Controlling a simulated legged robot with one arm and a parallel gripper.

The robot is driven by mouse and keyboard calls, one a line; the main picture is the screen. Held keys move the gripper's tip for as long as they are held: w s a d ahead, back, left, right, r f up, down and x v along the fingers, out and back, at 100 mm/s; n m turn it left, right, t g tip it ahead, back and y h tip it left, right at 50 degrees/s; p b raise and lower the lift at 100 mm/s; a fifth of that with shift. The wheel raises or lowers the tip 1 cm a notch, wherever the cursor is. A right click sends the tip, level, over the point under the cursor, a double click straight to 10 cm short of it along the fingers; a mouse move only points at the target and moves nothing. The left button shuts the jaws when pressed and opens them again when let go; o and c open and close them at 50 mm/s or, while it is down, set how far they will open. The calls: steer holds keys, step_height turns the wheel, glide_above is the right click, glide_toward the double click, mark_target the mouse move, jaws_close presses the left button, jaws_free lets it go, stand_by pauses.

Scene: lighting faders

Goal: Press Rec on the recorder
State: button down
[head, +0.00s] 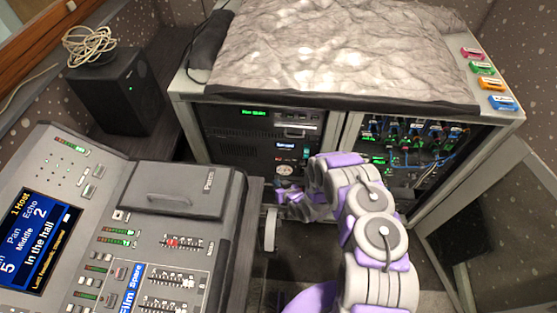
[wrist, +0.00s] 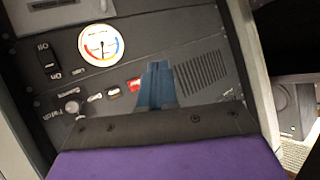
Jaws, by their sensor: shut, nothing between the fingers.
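The recorder panel (wrist: 215,105) fills the wrist view, tilted. A red button (wrist: 134,84) sits on it just left of my gripper's fingertips; its lettering is too small to read. A small black-and-white button (wrist: 113,93) and another small button or label lie further left. My gripper (wrist: 157,70) is shut and empty, its blue-grey fingertips over the panel between the red button and the slotted grille (wrist: 201,78). I cannot tell whether they touch the panel. In the head view my gripper (head: 287,196) is at the rack's lower front, and the recorder is mostly hidden behind it.
On the panel are a round gauge (wrist: 100,45), an on/off switch (wrist: 47,60) and a knob (wrist: 72,107). In the head view a mixing console (head: 150,225) stands left of my arm, close to it. A cabled rack bay (head: 415,140) is right; an open door (head: 490,235) is beyond.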

steer(key=shift+w, duration=0.15)
steer(key=b, duration=0.2)
glide_toward(274, 160)
steer(key=shift+w+a+f, duration=0.5)
steer(key=shift+a+f, duration=0.1)
steer(key=shift+f, duration=0.1)
steer(key=shift+w+a+f, duration=0.45)
steer(key=shift+a+f, duration=0.15)
steer(key=shift+f, duration=0.1)
steer(key=shift+w, duration=0.1)
stand_by(1.0)
steer(key=shift+w, duration=0.25)
steer(key=shift+w+r, duration=0.1)
steer(key=shift+w, duration=0.25)
stand_by(0.5)
stand_by(0.4)
steer(key=shift+s+p, duration=0.3)
steer(key=shift+s, duration=0.45)
steer(key=shift+s, duration=0.15)
